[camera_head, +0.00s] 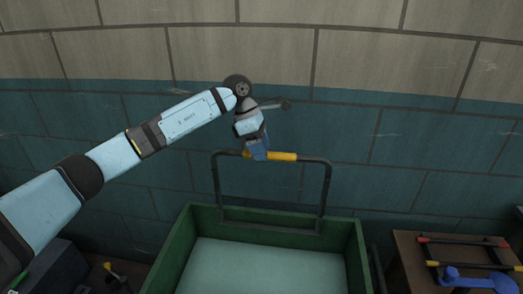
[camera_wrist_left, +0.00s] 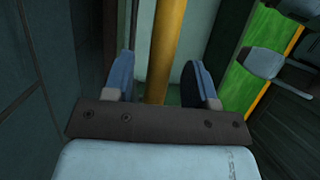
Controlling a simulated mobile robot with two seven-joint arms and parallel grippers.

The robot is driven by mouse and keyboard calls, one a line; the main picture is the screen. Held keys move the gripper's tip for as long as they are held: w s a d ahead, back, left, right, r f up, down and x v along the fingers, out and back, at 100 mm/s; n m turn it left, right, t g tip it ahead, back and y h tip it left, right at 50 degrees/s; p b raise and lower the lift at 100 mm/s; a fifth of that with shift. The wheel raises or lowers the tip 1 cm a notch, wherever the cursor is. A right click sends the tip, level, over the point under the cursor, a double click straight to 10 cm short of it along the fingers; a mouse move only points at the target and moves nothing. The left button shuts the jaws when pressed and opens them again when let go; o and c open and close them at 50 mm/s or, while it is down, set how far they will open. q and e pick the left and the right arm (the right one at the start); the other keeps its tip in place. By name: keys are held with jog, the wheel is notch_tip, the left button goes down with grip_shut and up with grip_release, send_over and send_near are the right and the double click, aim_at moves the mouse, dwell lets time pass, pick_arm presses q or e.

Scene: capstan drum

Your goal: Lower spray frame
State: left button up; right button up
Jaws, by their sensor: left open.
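The spray frame (camera_head: 327,185) is a dark upright hoop standing at the back of a green tub (camera_head: 360,250), with a yellow grip (camera_head: 284,156) on its top bar. My left gripper (camera_head: 258,153) is at the left part of that grip and hides some of it. In the left wrist view the yellow grip (camera_wrist_left: 166,45) runs between the two blue fingers of my left gripper (camera_wrist_left: 161,78). The fingers are open, with a gap visible on the right side of the grip. Whether the left finger touches it is unclear. My right gripper is in neither view.
The tub has a pale surface inside. A brown table (camera_head: 405,250) at the right holds a red-and-black tool (camera_head: 463,241), a yellow-handled tool (camera_head: 470,265) and a blue object (camera_head: 480,281). A block wall (camera_head: 420,140) stands close behind the frame.

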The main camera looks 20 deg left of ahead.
pick_arm(q)
jog(key=shift+d+f, duration=0.15)
jog(key=shift+f, duration=0.15)
grip_shut()
jog(key=s+d+f+t+b, duration=0.1)
jog(key=s+f+t+b, duration=0.1)
jog(key=s+b, duration=0.3)
jog(key=s+d+f+t+b, duration=0.1)
jog(key=s+f+b, duration=0.3)
jog(key=s, duration=0.9)
jog(key=shift+d+f+m+t+y+b, duration=0.2)
jog(key=shift+d+m+t+y+b, duration=0.2)
jog(key=shift+d+b, duration=0.45)
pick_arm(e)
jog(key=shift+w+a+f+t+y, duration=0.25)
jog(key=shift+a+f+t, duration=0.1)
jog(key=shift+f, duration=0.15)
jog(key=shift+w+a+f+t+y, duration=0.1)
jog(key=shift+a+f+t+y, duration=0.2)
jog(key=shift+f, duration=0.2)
pick_arm(q)
grip_release()
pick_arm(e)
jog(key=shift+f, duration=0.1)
